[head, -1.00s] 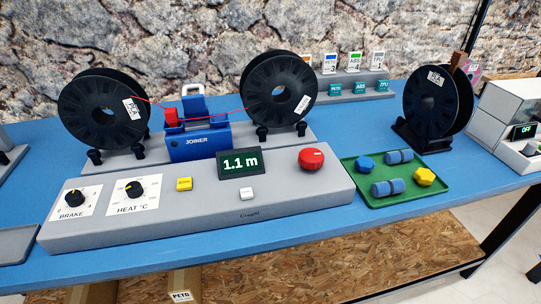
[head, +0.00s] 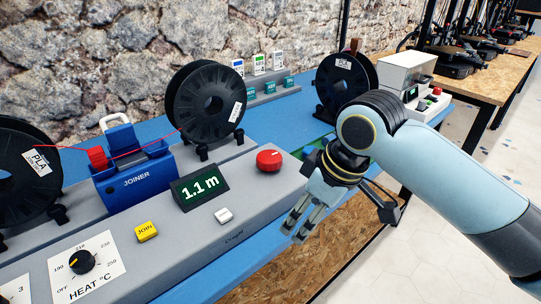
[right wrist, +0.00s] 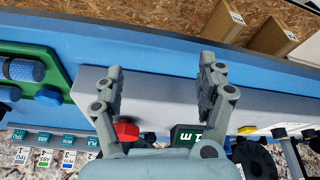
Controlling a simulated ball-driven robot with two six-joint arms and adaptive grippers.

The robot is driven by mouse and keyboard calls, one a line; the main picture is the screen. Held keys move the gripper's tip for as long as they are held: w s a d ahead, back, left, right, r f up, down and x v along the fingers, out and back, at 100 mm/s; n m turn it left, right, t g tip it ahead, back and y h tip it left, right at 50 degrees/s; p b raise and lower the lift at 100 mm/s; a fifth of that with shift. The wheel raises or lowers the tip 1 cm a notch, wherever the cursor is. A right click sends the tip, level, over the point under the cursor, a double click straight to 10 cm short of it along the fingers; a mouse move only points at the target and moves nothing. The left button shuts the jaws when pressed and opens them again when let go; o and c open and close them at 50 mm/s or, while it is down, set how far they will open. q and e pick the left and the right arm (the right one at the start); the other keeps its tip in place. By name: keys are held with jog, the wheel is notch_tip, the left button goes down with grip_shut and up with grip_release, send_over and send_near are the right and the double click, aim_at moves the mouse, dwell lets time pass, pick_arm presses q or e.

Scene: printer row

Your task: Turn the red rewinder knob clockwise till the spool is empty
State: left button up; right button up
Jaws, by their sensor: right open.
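The red rewinder knob (head: 269,160) sits on the right end of the grey console (head: 240,215), beside a display (head: 200,187) reading 1.1 m. It also shows in the right wrist view (right wrist: 127,131), partly behind the left finger. A black spool (head: 206,103) stands behind the console, and a second PLA spool (head: 22,170) stands at the left, with a red filament running between them through the blue joiner (head: 135,180). My right gripper (head: 298,228) is open and empty, in front of the console and right of the knob. My left gripper is out of view.
A yellow JOIN button (head: 147,231), a white button (head: 223,215) and a heat dial (head: 82,261) are on the console. The green tray (right wrist: 62,72) with blue rolls (right wrist: 20,69) lies beside it. Another spool (head: 341,82) and a white machine (head: 406,75) stand farther right.

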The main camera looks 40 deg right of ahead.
aim_at(270, 156)
jog(key=shift+n+y, duration=0.4)
jog(key=shift+n, duration=0.2)
jog(key=w+r, duration=0.1)
jog(key=w+d+r, duration=0.1)
jog(key=w, duration=0.1)
jog(key=w+d+r, duration=0.1)
jog(key=shift+w+r, duration=0.2)
jog(key=shift+w, duration=0.2)
jog(key=w+d+r+n+y, duration=0.1)
jog(key=w+d+r+n, duration=0.2)
jog(key=w+r, duration=0.5)
jog(key=x, duration=0.2)
jog(key=b+x, duration=0.1)
jog(key=x, duration=0.2)
jog(key=s+b+x, duration=0.1)
jog(key=x, duration=0.2)
jog(key=shift+w+a+f, duration=0.1)
jog(key=shift+a+f, duration=0.15)
jog(key=shift+a, duration=0.05)
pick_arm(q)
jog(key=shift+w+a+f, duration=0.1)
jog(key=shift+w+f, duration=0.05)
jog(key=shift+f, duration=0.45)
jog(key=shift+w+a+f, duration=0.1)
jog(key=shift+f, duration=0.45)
